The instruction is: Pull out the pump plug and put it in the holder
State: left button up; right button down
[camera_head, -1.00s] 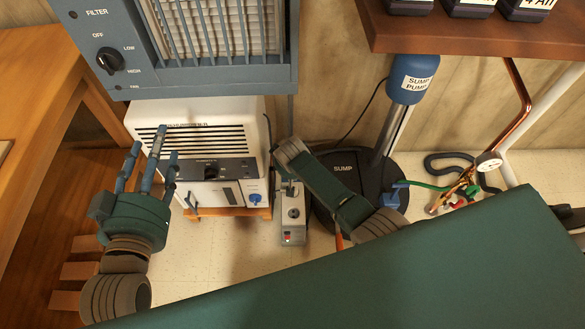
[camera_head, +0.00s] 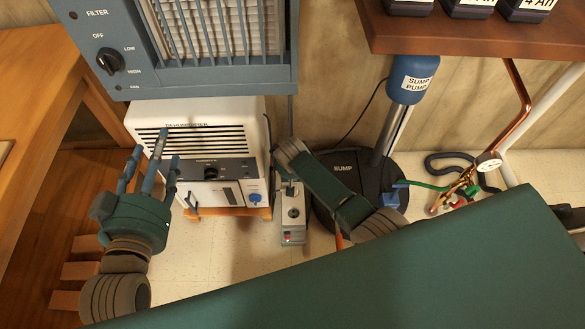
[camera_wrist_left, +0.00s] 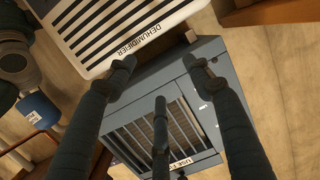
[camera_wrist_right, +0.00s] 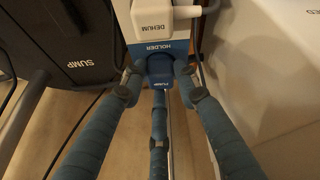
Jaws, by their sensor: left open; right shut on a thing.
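The blue pump plug (camera_wrist_right: 160,70), marked PUMP, is between the fingers of my right gripper (camera_wrist_right: 158,84) in the right wrist view. It sits right below the blue HOLDER label (camera_wrist_right: 160,48); I cannot tell whether it is seated or apart. A white DEHUM plug (camera_wrist_right: 160,20) is just above that label. In the head view my right arm hides most of this gripper, by a grey outlet box (camera_head: 293,213) with a red switch. My left gripper (camera_head: 148,165) is open and empty in front of the white dehumidifier (camera_head: 205,115).
The sump lid (camera_head: 342,168) and blue sump pump (camera_head: 412,78) stand right of the outlet box. A grey filter unit (camera_head: 190,83) overhangs the dehumidifier. A wooden bench (camera_head: 30,110) is at left, a shelf (camera_head: 480,38) at upper right. Floor (camera_head: 210,255) shows bare in front.

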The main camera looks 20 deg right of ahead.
pick_arm(q)
jog(key=shift+s+a+f+g, duration=0.15)
jog(key=shift+f+g, duration=0.15)
jog(key=shift+f, duration=0.2)
dwell(0.8)
pick_arm(e)
jog(key=c, duration=0.7)
grip_release()
jog(key=shift+c, duration=0.2)
pick_arm(q)
jog(key=shift+f, duration=0.1)
